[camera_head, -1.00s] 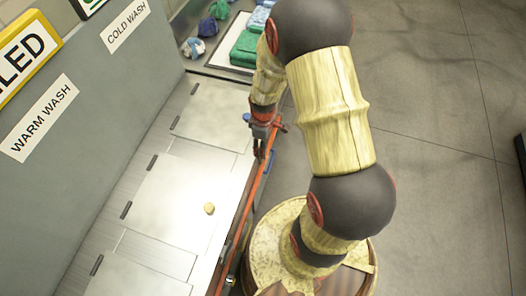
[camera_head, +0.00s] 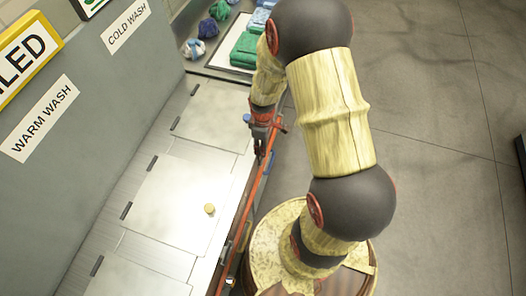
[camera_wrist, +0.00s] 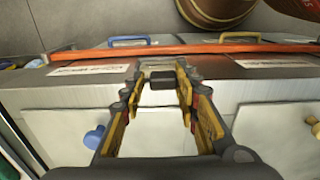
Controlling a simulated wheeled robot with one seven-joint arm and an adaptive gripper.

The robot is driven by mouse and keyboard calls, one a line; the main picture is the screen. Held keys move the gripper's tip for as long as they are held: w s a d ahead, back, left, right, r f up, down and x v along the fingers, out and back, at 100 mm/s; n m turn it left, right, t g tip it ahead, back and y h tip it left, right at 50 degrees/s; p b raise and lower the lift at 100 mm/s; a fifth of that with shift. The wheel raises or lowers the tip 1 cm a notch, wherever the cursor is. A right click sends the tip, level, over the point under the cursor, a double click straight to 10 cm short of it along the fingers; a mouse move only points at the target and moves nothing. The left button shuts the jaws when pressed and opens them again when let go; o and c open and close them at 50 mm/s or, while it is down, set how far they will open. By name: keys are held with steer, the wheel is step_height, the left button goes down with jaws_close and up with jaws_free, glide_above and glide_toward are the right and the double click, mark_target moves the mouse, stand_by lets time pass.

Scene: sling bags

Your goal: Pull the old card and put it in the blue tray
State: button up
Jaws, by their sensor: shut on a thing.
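My gripper (camera_head: 261,150) is at the front edge of the metal counter, close to the red rail. In the wrist view its yellow-padded fingers (camera_wrist: 161,85) straddle a small dark piece and a pale strip at the edge. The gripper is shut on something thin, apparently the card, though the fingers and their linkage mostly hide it. Other white label cards show on the front edge, one to the left (camera_wrist: 90,70) and one to the right (camera_wrist: 265,62). I cannot make out a blue tray in any view.
A red rail (camera_wrist: 200,48) runs along the edge, with a blue handle (camera_wrist: 130,40) and a yellow handle (camera_wrist: 240,35) beyond it. Lids have a yellow knob (camera_head: 209,209) and a blue knob (camera_wrist: 93,137). Folded green cloth (camera_head: 244,50) lies at the back. Open floor is right.

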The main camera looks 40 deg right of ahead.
steer(key=shift+s+a+f, duration=0.2)
steer(key=shift+s+f, duration=0.15)
steer(key=shift+s, duration=0.25)
steer(key=shift+c, duration=0.3)
steer(key=shift+w+d+r+p, duration=0.1)
steer(key=shift+w+r+p, duration=0.15)
steer(key=shift+r+p, duration=0.7)
steer(key=shift+w+d+r+p, duration=0.15)
steer(key=shift+r+p, duration=0.4)
steer(key=shift+r, duration=0.65)
jaws_close()
steer(key=shift+w+a+r+p, duration=0.1)
steer(key=shift+r+p, duration=1.05)
steer(key=shift+r, duration=0.5)
steer(key=shift+r, duration=0.1)
steer(key=shift+r+p, duration=1.4)
steer(key=shift+r, duration=0.5)
